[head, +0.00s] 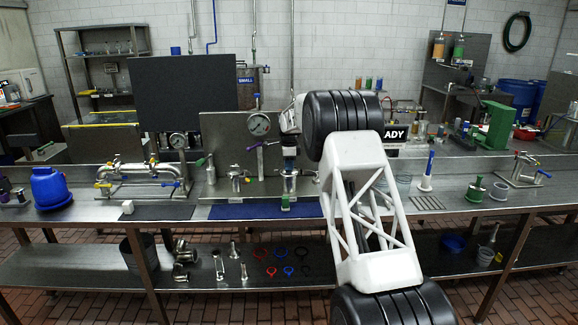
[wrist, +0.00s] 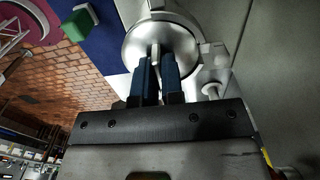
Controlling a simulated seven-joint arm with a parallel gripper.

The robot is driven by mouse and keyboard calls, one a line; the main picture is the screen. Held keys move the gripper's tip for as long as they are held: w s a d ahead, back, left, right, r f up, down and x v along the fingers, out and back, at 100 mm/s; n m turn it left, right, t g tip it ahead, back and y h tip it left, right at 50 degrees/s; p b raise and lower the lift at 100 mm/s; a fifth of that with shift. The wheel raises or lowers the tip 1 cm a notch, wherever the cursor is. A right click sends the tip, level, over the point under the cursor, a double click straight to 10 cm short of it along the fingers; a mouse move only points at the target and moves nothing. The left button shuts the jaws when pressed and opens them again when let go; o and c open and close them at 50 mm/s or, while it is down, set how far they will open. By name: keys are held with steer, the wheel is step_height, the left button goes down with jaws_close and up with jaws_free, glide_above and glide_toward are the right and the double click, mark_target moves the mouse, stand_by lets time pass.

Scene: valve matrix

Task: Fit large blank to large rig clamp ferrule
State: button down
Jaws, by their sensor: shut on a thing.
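My gripper (head: 290,163) is at the rig in front of the steel back panel, pointing down. In the wrist view its two dark blue fingers (wrist: 157,82) are closed on a thin upright metal tab of a round steel disc, which looks like the large blank (wrist: 178,42). The disc lies flat just beyond the fingertips. In the head view the blank is too small to make out. The steel fitting under my gripper, apparently the large rig clamp ferrule (head: 289,184), shows only in part. I cannot tell whether blank and ferrule touch.
A similar steel fitting (head: 237,180) stands to the left, with a gauge (head: 258,124) above. A green block (head: 285,201) sits on the blue mat (head: 240,211) in front; it also shows in the wrist view (wrist: 78,24). Coloured rings (head: 288,270) lie on the lower shelf.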

steer(key=c, duration=1.2)
jaws_free()
steer(key=shift+o, duration=0.2)
steer(key=shift+r, duration=3.9)
